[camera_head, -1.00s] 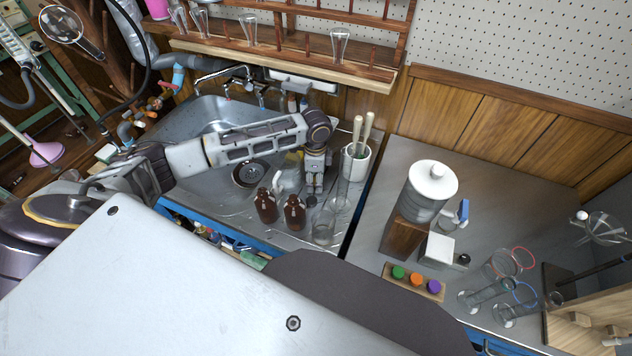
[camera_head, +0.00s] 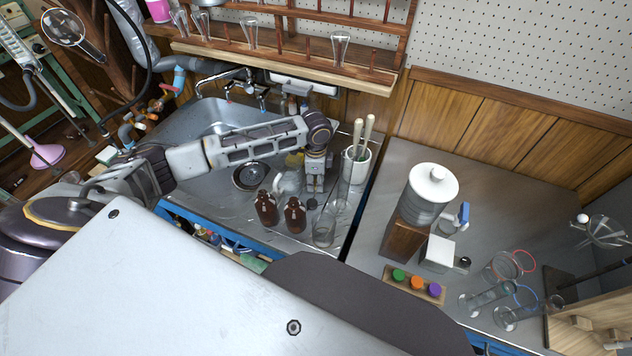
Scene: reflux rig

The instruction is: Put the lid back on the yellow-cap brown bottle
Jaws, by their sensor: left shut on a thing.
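Two brown bottles stand side by side at the sink's front right, the left one (camera_head: 265,209) and the right one (camera_head: 294,215). Both are upright, and I see no yellow cap on either. My left gripper (camera_head: 315,187) points down just right of and behind the right bottle, apart from it. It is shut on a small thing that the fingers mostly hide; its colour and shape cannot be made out. A small dark round item (camera_head: 312,203) shows just below the fingertips. My right gripper is not in view.
A clear glass vessel (camera_head: 289,182) stands behind the bottles. A clear beaker (camera_head: 324,233) and a tall glass cylinder (camera_head: 343,195) stand close on the right, with a white tool pot (camera_head: 356,168) behind. The sink (camera_head: 215,115) lies left. A wooden cap rack (camera_head: 414,284) is farther right.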

